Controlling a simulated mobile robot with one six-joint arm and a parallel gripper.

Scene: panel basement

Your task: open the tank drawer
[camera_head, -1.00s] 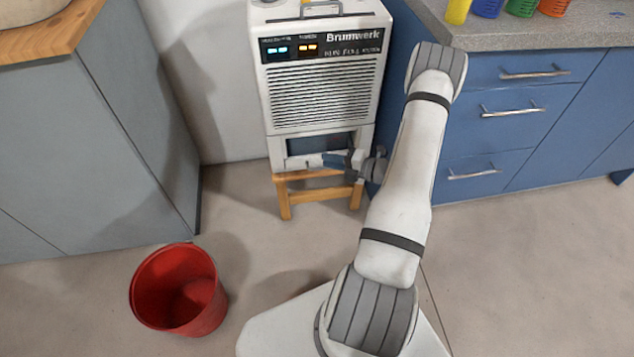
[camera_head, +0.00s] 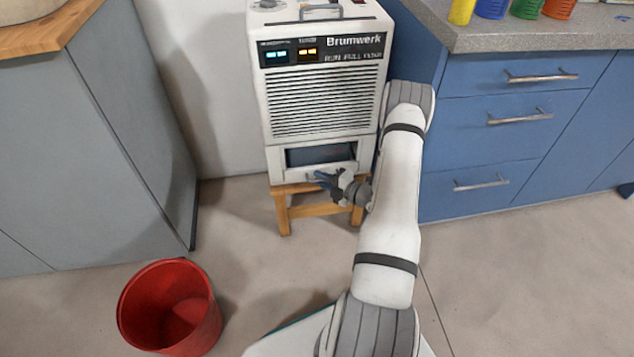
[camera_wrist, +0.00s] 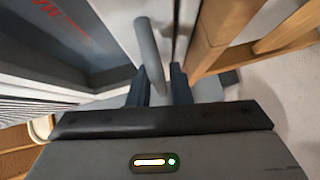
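The tank drawer (camera_head: 289,175) is the low front part of a white Brumwerk dehumidifier (camera_head: 262,105), below its grille. It has a dark window (camera_head: 320,154) and a small bar handle under it. In the wrist view, the grey handle bar (camera_wrist: 149,48) runs down to between my fingertips, nearer the left finger. A gap shows beside the right finger, and contact cannot be told. My gripper (camera_head: 332,181) is at the drawer's lower front; its fingers stand apart in the wrist view (camera_wrist: 161,84). Red lettering (camera_wrist: 60,22) shows on the dark window. No clear gap shows around the drawer.
The dehumidifier stands on a low wooden stool (camera_head: 283,212). Blue cabinets (camera_head: 480,145) stand close on the right, a grey cabinet (camera_head: 120,120) on the left. A red bucket (camera_head: 170,308) is on the floor at front left. The floor before the stool is clear.

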